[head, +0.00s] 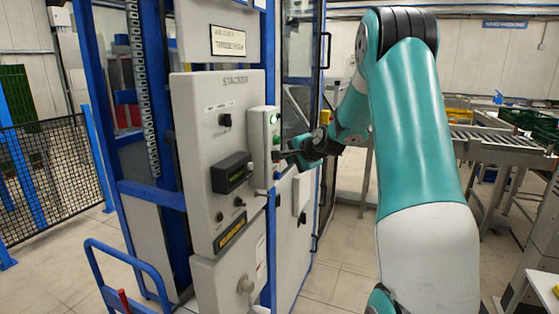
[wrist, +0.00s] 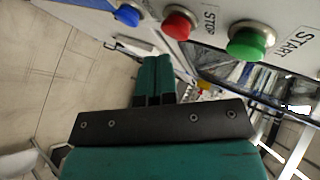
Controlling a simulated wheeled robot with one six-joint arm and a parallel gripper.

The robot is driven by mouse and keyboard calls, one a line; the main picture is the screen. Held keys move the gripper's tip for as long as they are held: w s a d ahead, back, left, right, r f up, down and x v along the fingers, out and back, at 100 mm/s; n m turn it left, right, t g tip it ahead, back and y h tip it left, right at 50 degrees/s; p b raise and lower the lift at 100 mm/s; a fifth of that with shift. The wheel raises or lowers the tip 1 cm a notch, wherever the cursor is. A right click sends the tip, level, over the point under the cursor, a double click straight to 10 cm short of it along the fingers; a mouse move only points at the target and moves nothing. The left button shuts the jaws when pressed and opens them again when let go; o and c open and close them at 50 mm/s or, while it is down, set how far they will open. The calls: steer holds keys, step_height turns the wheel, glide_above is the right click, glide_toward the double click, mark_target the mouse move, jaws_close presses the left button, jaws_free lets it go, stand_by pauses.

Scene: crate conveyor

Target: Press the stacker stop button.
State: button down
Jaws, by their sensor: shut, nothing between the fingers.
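The stacker panel (head: 225,100) stands left of centre in the head view, with a grey button box (head: 259,125) on its right side. In the wrist view, a red button (wrist: 178,25) has the word STOP beside it. A green button (wrist: 251,40) with START beside it is to its right, and a blue button (wrist: 127,15) is to its left. My gripper (head: 277,156) is shut and empty, close to the box. In the wrist view its fingertips (wrist: 153,60) appear just below the red button; I cannot tell the exact gap.
Blue frame posts (head: 160,100) surround the panel. A blue handrail (head: 125,270) stands at the lower left, and a black mesh fence (head: 40,160) is at the far left. A roller conveyor (head: 495,145) is at the right. Tiled floor (head: 345,240) is clear between.

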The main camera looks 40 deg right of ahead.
stand_by(0.7)
steer(key=shift+w+a, duration=0.15)
steer(key=shift+w, duration=0.25)
steer(key=shift+w+a, duration=0.15)
steer(key=shift+w, duration=0.3)
stand_by(0.5)
steer(key=shift+s, duration=0.1)
steer(key=shift+s+d, duration=0.3)
steer(key=shift+s, duration=0.4)
steer(key=s, duration=0.1)
steer(key=s+d, duration=0.1)
steer(key=s, duration=0.1)
steer(key=s+d+b, duration=0.1)
steer(key=shift+s, duration=0.35)
stand_by(0.9)
